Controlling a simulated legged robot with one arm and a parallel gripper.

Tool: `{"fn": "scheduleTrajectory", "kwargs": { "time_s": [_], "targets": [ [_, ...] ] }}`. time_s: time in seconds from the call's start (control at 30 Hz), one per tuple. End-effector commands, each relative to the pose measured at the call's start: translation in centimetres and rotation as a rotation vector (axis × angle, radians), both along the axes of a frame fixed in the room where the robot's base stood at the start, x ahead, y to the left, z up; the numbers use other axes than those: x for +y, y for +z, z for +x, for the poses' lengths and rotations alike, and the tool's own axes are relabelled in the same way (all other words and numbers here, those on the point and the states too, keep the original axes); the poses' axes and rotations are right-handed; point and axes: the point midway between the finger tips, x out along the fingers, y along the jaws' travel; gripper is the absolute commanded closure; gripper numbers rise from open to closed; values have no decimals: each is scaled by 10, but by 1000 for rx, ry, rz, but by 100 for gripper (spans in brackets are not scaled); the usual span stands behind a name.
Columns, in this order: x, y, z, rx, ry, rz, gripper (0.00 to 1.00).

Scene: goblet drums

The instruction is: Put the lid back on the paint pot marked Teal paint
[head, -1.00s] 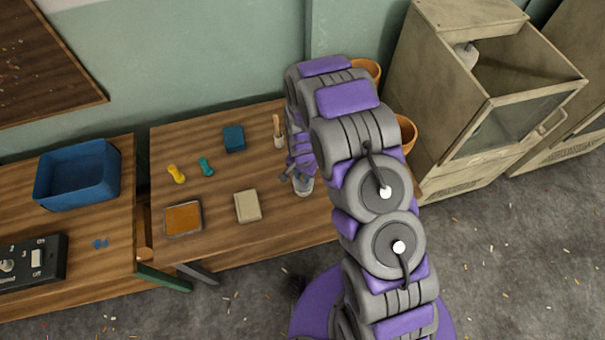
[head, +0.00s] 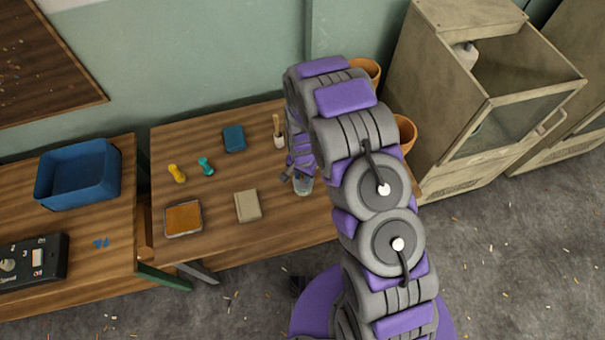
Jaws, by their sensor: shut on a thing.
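My gripper (head: 292,176) is at the right part of the wooden table, low over a small greyish pot (head: 303,187), partly behind my arm. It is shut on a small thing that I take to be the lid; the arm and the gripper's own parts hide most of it. The pot stands upright on the table, close below the gripper. I cannot tell whether the held thing touches it. No marking can be read on the pot, so I cannot confirm that it is the Teal paint.
The table (head: 225,180) also holds a brush cup (head: 279,141), a blue block (head: 234,138), yellow (head: 176,173) and teal (head: 206,166) pieces, a beige block (head: 248,206) and an orange-filled tray (head: 183,219). A blue bin (head: 78,174) is left; a cabinet (head: 480,90) is right.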

Motion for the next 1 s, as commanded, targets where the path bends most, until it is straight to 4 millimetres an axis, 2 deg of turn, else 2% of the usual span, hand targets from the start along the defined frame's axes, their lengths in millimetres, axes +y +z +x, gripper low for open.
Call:
{"fn": "scheduleTrajectory", "kwargs": {
  "time_s": [0.4, 0.43, 0.7, 0.9, 1.0],
  "targets": [
    [0, 0, 0, 0, -1, 0, 100],
    [0, 0, 0, 0, -1, 0, 72],
    [0, 0, 0, 0, -1, 0, 47],
    [0, 0, 0, 0, -1, 0, 44],
    [0, 0, 0, 0, -1, 0, 34]
  ]
}}
